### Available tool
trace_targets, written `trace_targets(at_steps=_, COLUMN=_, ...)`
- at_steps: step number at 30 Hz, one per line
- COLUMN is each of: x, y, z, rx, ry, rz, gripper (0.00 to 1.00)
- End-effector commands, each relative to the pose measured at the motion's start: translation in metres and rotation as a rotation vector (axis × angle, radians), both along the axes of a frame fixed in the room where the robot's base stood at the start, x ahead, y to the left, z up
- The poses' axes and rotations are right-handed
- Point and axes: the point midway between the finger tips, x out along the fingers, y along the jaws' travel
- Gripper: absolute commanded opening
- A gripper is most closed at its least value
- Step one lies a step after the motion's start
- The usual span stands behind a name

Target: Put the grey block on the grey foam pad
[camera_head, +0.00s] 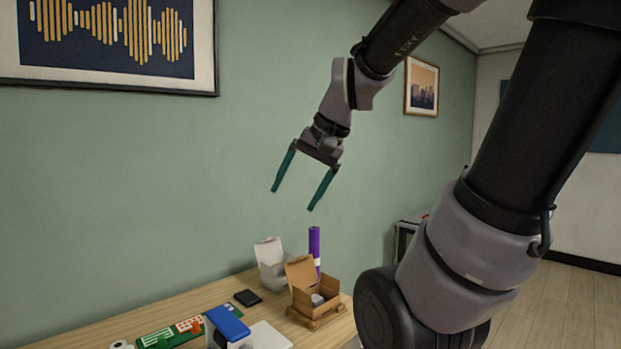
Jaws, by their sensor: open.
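A small grey object (317,299), which may be the grey block, shows inside the open brown cardboard box (303,304) on the table; the box walls hide part of it. A flat pale grey-white square (270,337), which may be the grey foam pad, lies near the bottom edge of the head view, partly cut off. My gripper (292,200) is open and empty, its two green fingers pointing down, high above the table and in front of the green wall.
On the wooden table (190,299) stand an open whitish box (271,266), a purple cylinder (314,246), a dark flat item (247,298), a blue-topped item (227,323) and a green board (170,335). The air around my gripper is free.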

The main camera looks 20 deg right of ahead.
Motion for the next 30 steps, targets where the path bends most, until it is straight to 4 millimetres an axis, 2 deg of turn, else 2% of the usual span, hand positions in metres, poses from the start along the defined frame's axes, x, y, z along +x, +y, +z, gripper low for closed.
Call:
trace_targets(at_steps=3, x=-0.02, y=-0.007, z=0.017, rx=-0.11, ry=-0.112, rz=0.047, gripper=0.87)
trace_targets(at_steps=9, x=-0.032, y=-0.014, z=0.027, rx=-0.192, ry=-0.194, rz=0.075, gripper=0.87)
trace_targets(at_steps=30, x=-0.032, y=-0.014, z=0.028, rx=-0.196, ry=-0.196, rz=0.075, gripper=0.87)
